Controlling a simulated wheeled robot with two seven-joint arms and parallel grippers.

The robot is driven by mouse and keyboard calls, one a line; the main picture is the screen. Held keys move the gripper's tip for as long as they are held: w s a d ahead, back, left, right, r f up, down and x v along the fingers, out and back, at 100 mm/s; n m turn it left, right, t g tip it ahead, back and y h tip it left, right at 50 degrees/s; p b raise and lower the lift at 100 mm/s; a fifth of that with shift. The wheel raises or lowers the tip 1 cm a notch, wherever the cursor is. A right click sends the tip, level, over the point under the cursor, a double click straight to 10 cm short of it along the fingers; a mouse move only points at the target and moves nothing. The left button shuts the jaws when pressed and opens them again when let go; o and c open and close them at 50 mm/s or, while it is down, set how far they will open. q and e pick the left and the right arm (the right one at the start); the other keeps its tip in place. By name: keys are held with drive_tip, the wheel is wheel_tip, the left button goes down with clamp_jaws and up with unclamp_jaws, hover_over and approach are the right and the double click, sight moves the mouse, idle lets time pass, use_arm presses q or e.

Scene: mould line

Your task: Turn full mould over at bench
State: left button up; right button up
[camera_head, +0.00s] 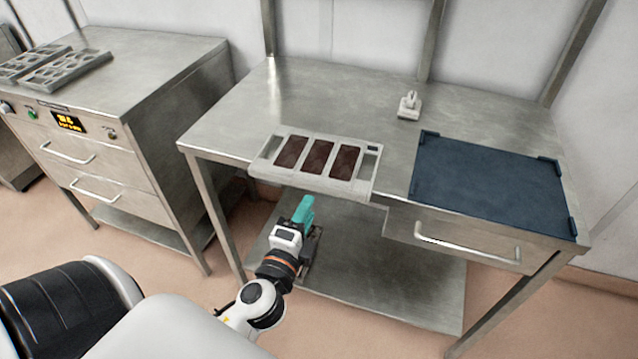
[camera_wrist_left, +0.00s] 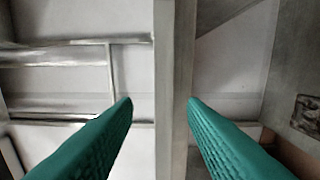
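The full mould (camera_head: 262,158), a light grey frame with three dark brown bars in it, lies brown side up at the front edge of the steel bench (camera_head: 225,138). Its near side appears to reach past the edge. My left gripper (camera_head: 304,207), with teal fingers, is below and in front of the mould, apart from it. In the left wrist view the two fingers (camera_wrist_left: 160,102) are wide apart with nothing held. A grey metal strip shows beyond the gap between them; I cannot tell what it is. My right gripper is not in view.
A dark blue mat (camera_head: 487,180) with raised corners lies on the bench's right. A small white object (camera_head: 409,106) stands behind. A drawer (camera_head: 460,244) is under the mat. A steel cabinet (camera_head: 110,140) at left carries grey moulds (camera_head: 65,70). The bench's back left is clear.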

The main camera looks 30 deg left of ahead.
sight(319, 187)
use_arm(q)
drive_tip(key=p+x, duration=0.1)
drive_tip(key=x, duration=0.5)
drive_tip(key=shift+p, duration=0.3)
drive_tip(key=shift+w+a, duration=0.1)
drive_tip(key=shift+w, duration=0.6)
drive_tip(key=shift+c, duration=0.6)
clamp_jaws()
drive_tip(key=shift+r, duration=0.1)
